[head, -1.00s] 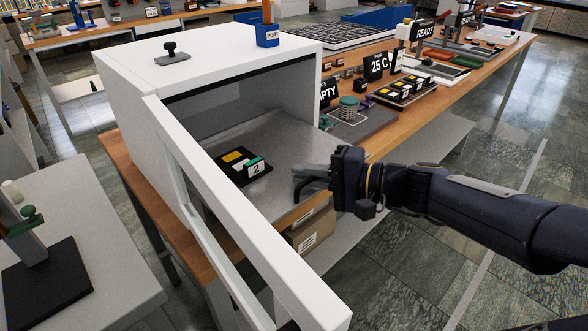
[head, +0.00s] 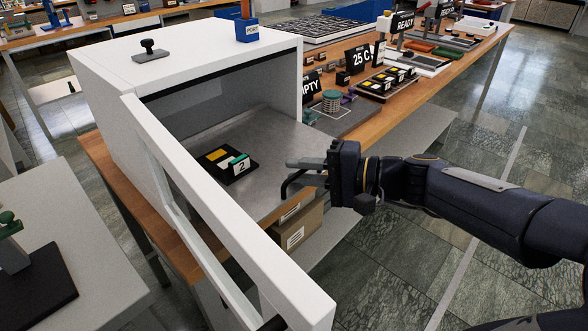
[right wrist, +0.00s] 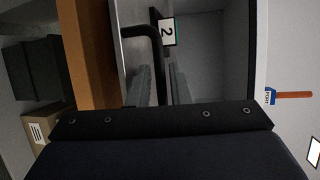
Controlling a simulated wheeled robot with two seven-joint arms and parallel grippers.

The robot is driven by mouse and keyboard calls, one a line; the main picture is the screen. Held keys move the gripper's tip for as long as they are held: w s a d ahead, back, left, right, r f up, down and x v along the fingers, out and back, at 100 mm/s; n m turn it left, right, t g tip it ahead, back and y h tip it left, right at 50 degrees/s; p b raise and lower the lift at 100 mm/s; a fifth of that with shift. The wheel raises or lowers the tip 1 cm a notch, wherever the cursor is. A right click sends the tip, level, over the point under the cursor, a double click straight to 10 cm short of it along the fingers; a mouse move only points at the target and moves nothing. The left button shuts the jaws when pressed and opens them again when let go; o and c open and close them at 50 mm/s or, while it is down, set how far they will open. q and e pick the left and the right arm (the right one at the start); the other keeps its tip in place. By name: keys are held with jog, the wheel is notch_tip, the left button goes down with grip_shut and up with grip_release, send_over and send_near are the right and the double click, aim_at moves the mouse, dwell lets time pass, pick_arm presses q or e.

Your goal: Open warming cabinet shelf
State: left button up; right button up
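The white warming cabinet (head: 190,62) stands on a wooden bench with its framed door (head: 235,215) swung open toward me. A black curved handle (head: 286,187) is at the shelf's front. My right gripper (head: 303,163) is at this handle. In the right wrist view its two grey fingers (right wrist: 160,85) are apart, with the handle bar (right wrist: 145,32) running between them; firm contact is not visible. My left gripper is out of view.
The open door frame bounds the left side. Cardboard boxes (head: 298,225) sit below the bench. A knobbed plate (head: 150,52) and a blue PORT block (head: 247,30) are on the cabinet top. Trays and signs fill the bench to the right. The floor at right is clear.

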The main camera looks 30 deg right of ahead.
jog(key=v, duration=0.6)
dwell(0.3)
jog(key=s+a+f+n+g+h, duration=0.3)
jog(key=s+a+f+n, duration=0.1)
jog(key=s+f, duration=0.25)
jog(key=s+a+f+n+g+h, duration=0.3)
jog(key=s+a+f+n+h, duration=0.1)
jog(key=s+f, duration=0.25)
notch_tip(320, 180, up, 11)
jog(key=p, duration=1.2)
jog(key=shift+w+d+r+n+p, duration=0.2)
jog(key=shift+w+d+n+p, duration=0.1)
jog(key=shift+n+p, duration=0.1)
